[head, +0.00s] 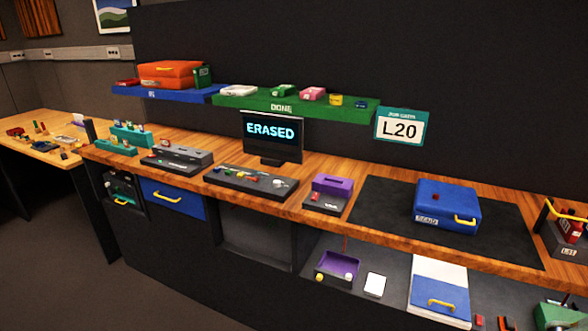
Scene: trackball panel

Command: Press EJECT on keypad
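A dark control panel (238,188) with several small coloured controls and a pale round part sits on the wooden bench, in front of a monitor (272,134) reading "ERASED". A second dark unit (184,152) with a raised back and small coloured parts on its front stands to its left. A small dark box with a purple top (332,187) stands to the right. No EJECT label is legible, and I cannot tell which unit carries the keypad. My gripper does not show in the head view.
A blue case (446,203) lies on a black mat (382,207) at the right. A dark caddy (562,238) with a yellow handle stands at the far right. A blue and green shelf (345,116) overhangs the bench's back. The bench's front edge (312,222) is mostly clear.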

